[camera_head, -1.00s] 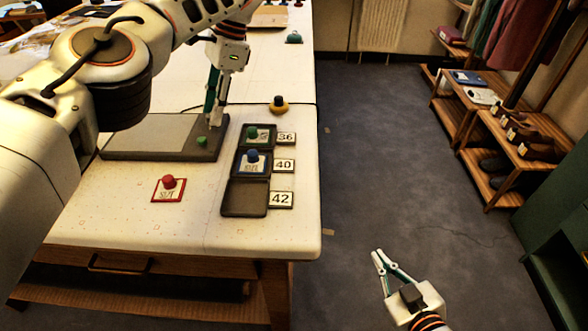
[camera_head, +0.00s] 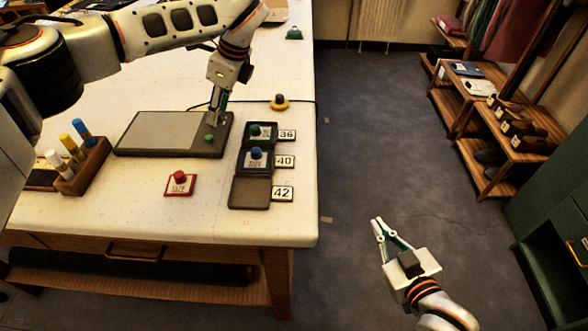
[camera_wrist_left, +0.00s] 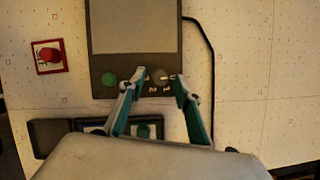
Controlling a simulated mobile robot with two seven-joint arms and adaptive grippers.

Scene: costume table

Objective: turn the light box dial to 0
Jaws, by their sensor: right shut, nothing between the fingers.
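The light box (camera_head: 165,130), a dark grey slab with a pale panel, lies on the table; it also shows in the left wrist view (camera_wrist_left: 103,40). A green button (camera_head: 209,138) and a small grey dial (camera_wrist_left: 158,73) sit on its border strip. Digits including 1 and 2 are printed beside the dial; its exact setting is too small to read. My left gripper (camera_head: 215,115) points down over the dial's end of the strip. In the left wrist view its open fingers (camera_wrist_left: 159,80) stand on either side of the dial. My right gripper (camera_head: 378,226) is shut and empty over the floor.
Close by are a red button on a card (camera_head: 180,178), trays (camera_head: 249,192) marked 36, 40 and 42, and a yellow-based button (camera_head: 280,102). A wooden marker holder (camera_head: 85,168) stands at left. A black cable runs behind the light box.

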